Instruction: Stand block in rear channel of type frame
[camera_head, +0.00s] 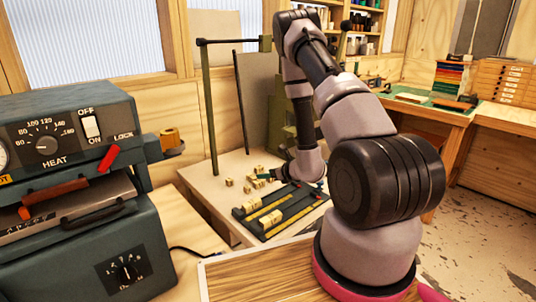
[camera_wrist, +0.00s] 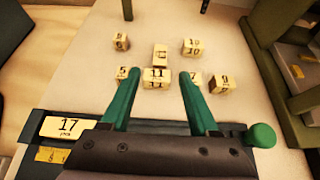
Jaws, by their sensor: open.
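Several small pale wooden blocks with black numbers stand loose on the bench. In the wrist view, block 11 (camera_wrist: 156,78) lies between the two green fingers of my open gripper (camera_wrist: 158,76), with gaps beside it. Blocks 5 (camera_wrist: 122,72), 7 (camera_wrist: 196,77) and 9 (camera_wrist: 222,85) stand in about the same row, partly behind the fingers. Block 10 (camera_wrist: 195,47) and others stand farther off. The dark type frame (camera_head: 300,214) lies in front of the blocks in the head view; my gripper (camera_head: 262,177) is beyond it. My gripper body hides much of the frame in the wrist view.
A pale piece marked 17 pcs (camera_wrist: 68,127) sits on the frame. A green post (camera_head: 209,110) rises at the bench's left. A grey heater unit (camera_head: 80,180) stands at left. Dark green machinery (camera_wrist: 285,70) borders the blocks at right. Bare bench lies left of the blocks.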

